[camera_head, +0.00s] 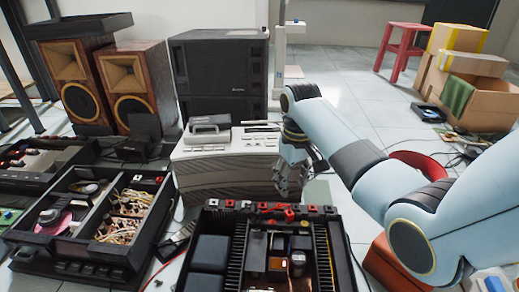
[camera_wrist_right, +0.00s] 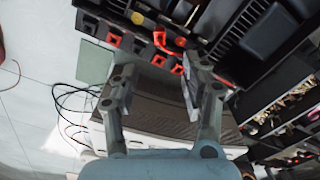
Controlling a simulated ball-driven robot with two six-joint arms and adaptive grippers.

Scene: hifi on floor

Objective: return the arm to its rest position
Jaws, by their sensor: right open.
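My right arm (camera_head: 345,140) comes in from the right in the head view, pale blue with dark joints. Its gripper (camera_head: 290,185) points down beside the right end of a beige hi-fi unit (camera_head: 225,178). In the wrist view the two grey fingers (camera_wrist_right: 155,98) are spread apart with nothing between them. My left gripper is not in view.
The opened black amplifier (camera_head: 262,250) lies in front of the gripper. More opened units (camera_head: 95,225) lie at the left. Wooden speakers (camera_head: 135,85) and a black cabinet (camera_head: 222,70) stand behind. Cardboard boxes (camera_head: 480,90) and a red stool (camera_head: 402,45) are at the right. Tiled floor (camera_head: 345,80) is clear behind the arm.

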